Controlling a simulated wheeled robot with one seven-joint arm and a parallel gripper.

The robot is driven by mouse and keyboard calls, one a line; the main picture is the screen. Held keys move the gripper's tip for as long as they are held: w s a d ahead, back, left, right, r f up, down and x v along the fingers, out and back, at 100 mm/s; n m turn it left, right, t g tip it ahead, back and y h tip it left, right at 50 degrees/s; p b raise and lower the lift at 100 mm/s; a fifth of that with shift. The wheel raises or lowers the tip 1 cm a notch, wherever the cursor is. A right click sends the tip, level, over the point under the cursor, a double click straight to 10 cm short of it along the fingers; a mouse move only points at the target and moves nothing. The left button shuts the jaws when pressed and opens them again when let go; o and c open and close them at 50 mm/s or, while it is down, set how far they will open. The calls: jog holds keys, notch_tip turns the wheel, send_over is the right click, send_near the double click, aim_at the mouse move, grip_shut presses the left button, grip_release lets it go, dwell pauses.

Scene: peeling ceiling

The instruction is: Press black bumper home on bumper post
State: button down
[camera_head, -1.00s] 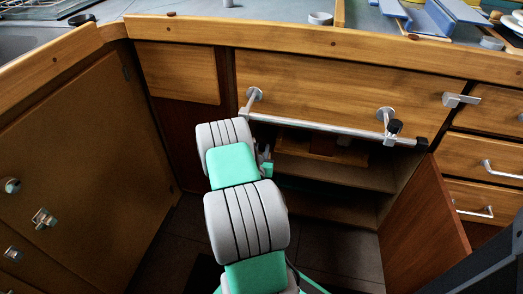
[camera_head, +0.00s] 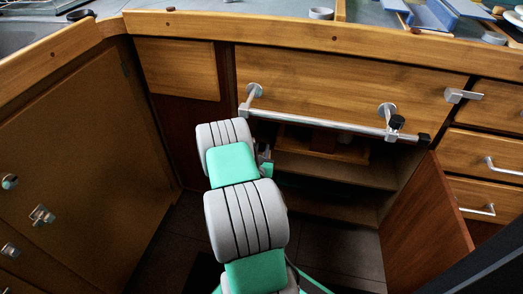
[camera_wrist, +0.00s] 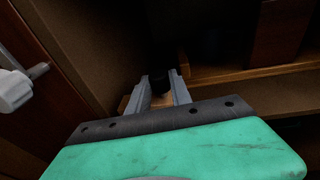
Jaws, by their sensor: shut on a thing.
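In the wrist view, my gripper (camera_wrist: 159,80) has its two grey fingers close together on a small black piece (camera_wrist: 159,87), which looks like the black bumper. The fingers are in front of the shadowed cabinet interior. In the head view only a small part of my gripper shows, beside the grey and green arm links, below the left part of the metal rail; the held piece is hidden there. I cannot make out the bumper post for certain in either view.
A metal rail (camera_head: 320,124) crosses the cabinet front, with a black knob (camera_head: 397,122) and black end (camera_head: 423,139) at its right. Below it is the open cabinet with shelves (camera_head: 335,170). An open door (camera_head: 425,215) stands at right. In the wrist view, a grey knob (camera_wrist: 14,90) is at left.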

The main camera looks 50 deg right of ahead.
jog(key=shift+s+f+b, duration=0.1)
jog(key=shift+f+b, duration=0.4)
jog(key=shift+f, duration=0.35)
jog(key=c, duration=1.1)
grip_release()
jog(key=s+a+r+p, duration=0.1)
jog(key=a, duration=0.1)
jog(key=s+a+r+p, duration=0.1)
jog(key=a+r+p, duration=0.1)
jog(key=s+a+r+p, duration=0.1)
jog(key=a+r+p, duration=0.1)
jog(key=shift+s+a+r, duration=0.1)
jog(key=shift+s+a, duration=0.2)
jog(key=shift+a, duration=0.1)
